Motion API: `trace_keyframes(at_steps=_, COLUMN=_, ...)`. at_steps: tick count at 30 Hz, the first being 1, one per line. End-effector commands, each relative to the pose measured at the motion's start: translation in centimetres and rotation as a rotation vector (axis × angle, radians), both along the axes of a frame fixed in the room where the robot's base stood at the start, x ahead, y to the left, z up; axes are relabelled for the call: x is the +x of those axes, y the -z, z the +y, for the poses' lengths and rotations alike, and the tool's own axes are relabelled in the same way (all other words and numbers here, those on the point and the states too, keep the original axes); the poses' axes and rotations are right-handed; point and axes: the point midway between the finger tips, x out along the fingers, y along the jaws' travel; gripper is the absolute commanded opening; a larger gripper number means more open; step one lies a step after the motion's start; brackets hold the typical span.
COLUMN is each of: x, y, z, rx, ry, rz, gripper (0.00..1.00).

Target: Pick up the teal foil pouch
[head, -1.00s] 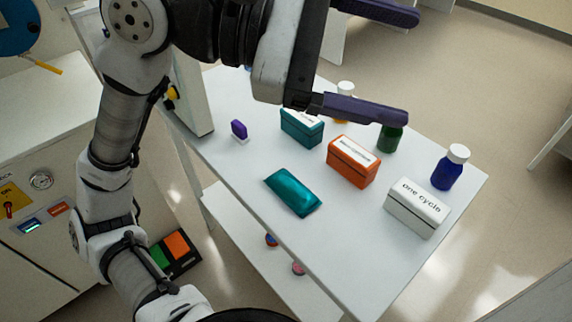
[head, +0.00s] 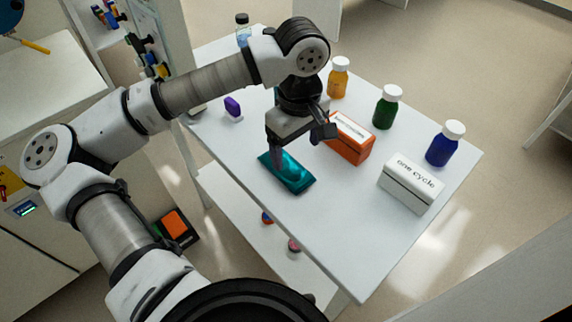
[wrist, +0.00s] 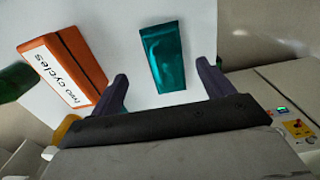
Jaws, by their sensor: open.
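The teal foil pouch (head: 294,173) lies flat on the white table near its front left edge in the head view. In the wrist view the pouch (wrist: 163,57) lies ahead of my gripper (wrist: 163,88), roughly between the lines of its two fingers. My gripper (head: 297,144) is open and points down over the pouch in the head view. One finger overlaps the pouch's upper left part there. The fingers hold nothing, and I cannot tell the exact height above the pouch.
An orange box (head: 348,142) stands close to the right of my gripper. A white box (head: 409,184) and blue (head: 445,146), green (head: 386,108) and orange (head: 339,78) bottles stand farther right and back. A small purple item (head: 233,106) is at the left. The white table (head: 345,235) is bare in front.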

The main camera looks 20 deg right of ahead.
Motion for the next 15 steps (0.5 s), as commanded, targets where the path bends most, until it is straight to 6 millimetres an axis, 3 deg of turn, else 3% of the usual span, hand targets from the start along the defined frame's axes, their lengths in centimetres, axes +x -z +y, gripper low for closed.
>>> trace_keyframes(at_steps=8, x=0.1, y=2.0, z=0.3, rx=-0.002, ry=0.001, rz=0.003, gripper=0.80)
trace_keyframes(at_steps=15, x=0.5, y=5.3, z=0.9, rx=-0.004, ry=0.002, rz=0.004, gripper=0.80)
